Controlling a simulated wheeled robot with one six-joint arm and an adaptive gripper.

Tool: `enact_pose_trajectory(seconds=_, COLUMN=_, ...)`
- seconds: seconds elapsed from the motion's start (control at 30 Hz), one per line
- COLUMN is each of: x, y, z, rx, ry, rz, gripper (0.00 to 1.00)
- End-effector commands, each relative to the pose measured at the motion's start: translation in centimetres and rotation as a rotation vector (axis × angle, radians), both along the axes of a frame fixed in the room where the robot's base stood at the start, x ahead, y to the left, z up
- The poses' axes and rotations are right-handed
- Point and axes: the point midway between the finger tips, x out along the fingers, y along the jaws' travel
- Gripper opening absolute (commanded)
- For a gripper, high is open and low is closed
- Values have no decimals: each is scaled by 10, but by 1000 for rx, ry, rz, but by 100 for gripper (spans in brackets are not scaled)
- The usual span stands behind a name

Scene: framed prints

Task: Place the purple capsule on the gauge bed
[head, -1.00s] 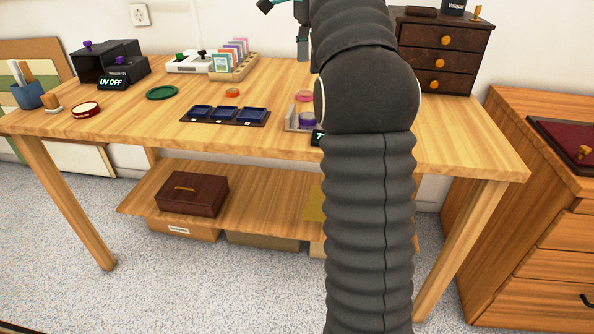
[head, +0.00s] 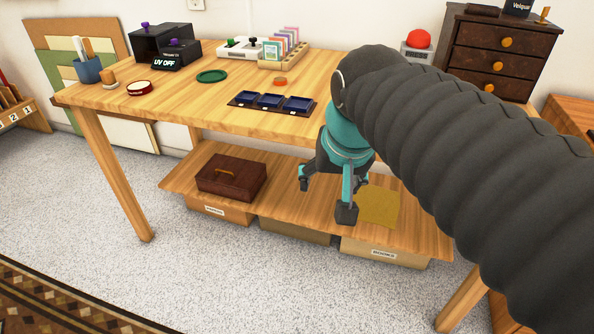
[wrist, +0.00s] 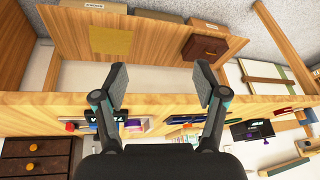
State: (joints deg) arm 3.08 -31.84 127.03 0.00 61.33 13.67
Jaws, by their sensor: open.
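My gripper (head: 325,198) is open and empty, pointing down in front of the table's front edge, with the lower shelf behind it. In the wrist view its two fingers (wrist: 161,84) are spread wide with nothing between them. I cannot make out the purple capsule in the head view; my arm covers that part of the tabletop. A small dark display with cyan digits (wrist: 106,117) shows at the table edge in the wrist view. Purple and pink bits lie near it, too small to identify surely. I cannot pick out the gauge bed with certainty.
On the table (head: 180,101) are a dark rack of three blue trays (head: 270,102), an orange disc (head: 280,81), a green ring (head: 212,76) and a UV box (head: 180,53). A red dome (head: 418,40) stands by the drawers (head: 498,52). The lower shelf holds a brown case (head: 231,177).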

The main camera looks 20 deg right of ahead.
Motion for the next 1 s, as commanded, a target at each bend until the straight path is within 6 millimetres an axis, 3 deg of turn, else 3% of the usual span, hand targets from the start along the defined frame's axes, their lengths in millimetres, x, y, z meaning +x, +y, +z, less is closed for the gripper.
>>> enact_pose_trajectory(seconds=0.1, x=-29, y=9, z=-33, rx=-50, ry=-41, rz=133, gripper=72)
enact_pose_trajectory(seconds=0.3, x=-51, y=15, z=-65, rx=-101, ry=-77, rz=255, gripper=72)
enact_pose_trajectory(seconds=1.0, x=-53, y=15, z=-69, rx=-107, ry=-79, rz=269, gripper=72)
